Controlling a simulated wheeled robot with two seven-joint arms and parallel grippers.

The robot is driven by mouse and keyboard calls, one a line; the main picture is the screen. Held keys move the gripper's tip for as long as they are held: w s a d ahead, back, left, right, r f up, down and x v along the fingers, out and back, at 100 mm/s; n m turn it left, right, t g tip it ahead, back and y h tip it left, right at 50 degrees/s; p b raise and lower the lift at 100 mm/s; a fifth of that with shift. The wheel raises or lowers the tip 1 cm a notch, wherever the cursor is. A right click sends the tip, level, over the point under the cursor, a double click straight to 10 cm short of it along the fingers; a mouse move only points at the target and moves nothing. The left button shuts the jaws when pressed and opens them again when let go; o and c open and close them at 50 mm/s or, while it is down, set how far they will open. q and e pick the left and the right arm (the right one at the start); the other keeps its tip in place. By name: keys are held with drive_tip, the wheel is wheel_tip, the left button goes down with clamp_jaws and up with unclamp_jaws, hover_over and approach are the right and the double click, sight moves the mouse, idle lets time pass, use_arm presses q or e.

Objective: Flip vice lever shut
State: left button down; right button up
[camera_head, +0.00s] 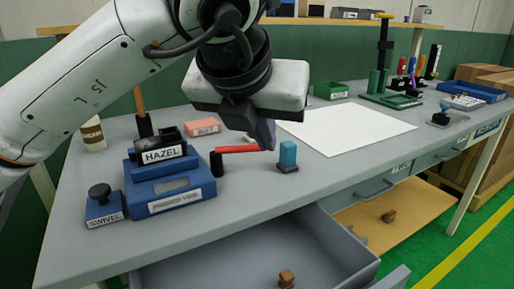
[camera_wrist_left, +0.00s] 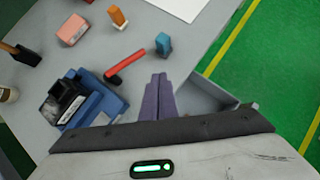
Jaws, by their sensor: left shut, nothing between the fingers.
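The blue vice (camera_head: 170,180) labelled HAZEL stands on the workbench at the left in the head view. It also shows in the left wrist view (camera_wrist_left: 98,98). Its red lever (camera_head: 238,149) sticks out to the right from a black pivot (camera_head: 217,164). The lever also shows in the wrist view (camera_wrist_left: 125,62), pointing up and right away from the vice. My left gripper (camera_head: 264,138) is shut and empty, with its fingertips by the lever's free end. In the wrist view the purple-grey fingers (camera_wrist_left: 158,98) are to the right of the lever. Contact cannot be told. My right gripper is not in view.
A blue block on a dark base (camera_head: 288,157) stands just right of the lever. A SWIVEL knob (camera_head: 103,205) is left of the vice. An open drawer (camera_head: 255,255) juts out below the bench front. A white sheet (camera_head: 345,128) lies flat behind.

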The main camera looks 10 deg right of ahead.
use_arm(q)
drive_tip(key=shift+s+r, duration=1.5)
drive_tip(key=shift+r, duration=0.25)
